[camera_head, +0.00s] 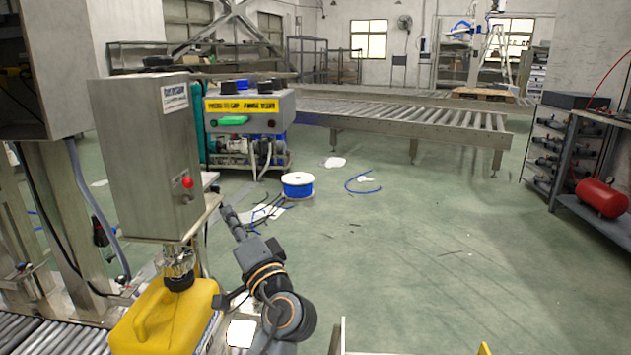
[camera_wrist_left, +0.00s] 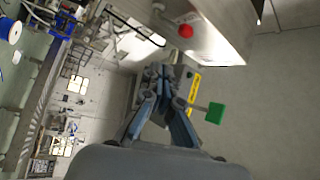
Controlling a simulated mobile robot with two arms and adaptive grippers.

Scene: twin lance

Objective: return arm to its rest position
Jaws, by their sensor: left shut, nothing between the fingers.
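My left arm (camera_head: 280,310) rises from the bottom of the head view, just right of a yellow jerrycan (camera_head: 168,318). Its gripper (camera_head: 228,212) points up and away, beside the steel machine box, with nothing held. In the left wrist view the two fingers come together at the tips (camera_wrist_left: 165,72), shut and empty. Whether the fingers touch anything behind them cannot be told, but no contact shows. My right gripper is in neither view.
The steel box (camera_head: 145,150) with a red button (camera_head: 187,182) stands close left of my gripper, above the jerrycan. A control cart (camera_head: 245,110), a blue cable spool (camera_head: 297,185) and a roller conveyor (camera_head: 400,112) are beyond. Green floor (camera_head: 420,230) is open to the right.

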